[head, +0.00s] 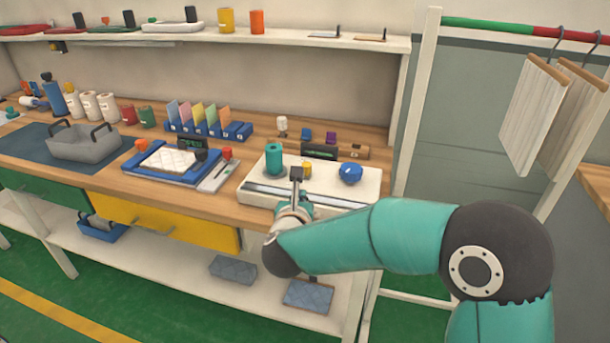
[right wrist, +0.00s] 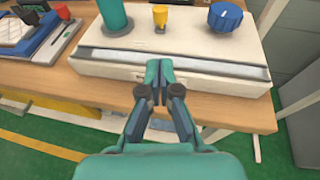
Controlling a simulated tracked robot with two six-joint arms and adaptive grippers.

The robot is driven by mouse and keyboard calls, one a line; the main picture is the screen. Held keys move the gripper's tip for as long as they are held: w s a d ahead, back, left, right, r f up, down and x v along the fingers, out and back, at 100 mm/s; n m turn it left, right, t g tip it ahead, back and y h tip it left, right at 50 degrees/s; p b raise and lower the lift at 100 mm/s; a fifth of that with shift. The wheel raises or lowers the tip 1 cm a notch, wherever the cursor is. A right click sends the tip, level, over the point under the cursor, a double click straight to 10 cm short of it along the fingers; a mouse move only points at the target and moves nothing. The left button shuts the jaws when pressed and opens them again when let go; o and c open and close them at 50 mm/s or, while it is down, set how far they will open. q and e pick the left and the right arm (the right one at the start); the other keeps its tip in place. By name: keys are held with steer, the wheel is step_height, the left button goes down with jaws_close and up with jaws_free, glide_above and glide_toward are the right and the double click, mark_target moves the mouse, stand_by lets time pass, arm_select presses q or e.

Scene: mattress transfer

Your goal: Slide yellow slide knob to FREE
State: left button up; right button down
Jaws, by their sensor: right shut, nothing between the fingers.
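The small yellow knob (head: 307,169) stands on the top of a white box (head: 258,183), between a teal cylinder (head: 273,160) and a blue round knob (head: 351,173). In the right wrist view the yellow knob (right wrist: 160,16) is upright near the top edge, beyond a grey strip (right wrist: 195,65) along the box's front. My right gripper (head: 296,174) is shut and empty. In the right wrist view its fingertips (right wrist: 159,66) are in front of the strip, apart from the knob. I cannot read any FREE marking. My left gripper is not in view.
Left of the box are a blue-framed tray (head: 150,175) and a panel with a red knob (head: 227,153). A dark display (head: 319,152) stands behind the box. A grey basket (head: 85,142) is farther left. A white post (head: 417,90) rises at the right.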

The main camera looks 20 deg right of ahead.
mark_target(306, 171)
steer(key=p+x, duration=0.1)
steer(key=x, duration=0.3)
steer(key=p+x, duration=0.2)
steer(key=x, duration=0.3)
steer(key=r+p+x, duration=0.1)
steer(key=x, duration=0.3)
steer(key=shift+w+d+f+p, duration=0.1)
steer(key=shift+w+p, duration=0.2)
steer(key=shift+w, duration=0.1)
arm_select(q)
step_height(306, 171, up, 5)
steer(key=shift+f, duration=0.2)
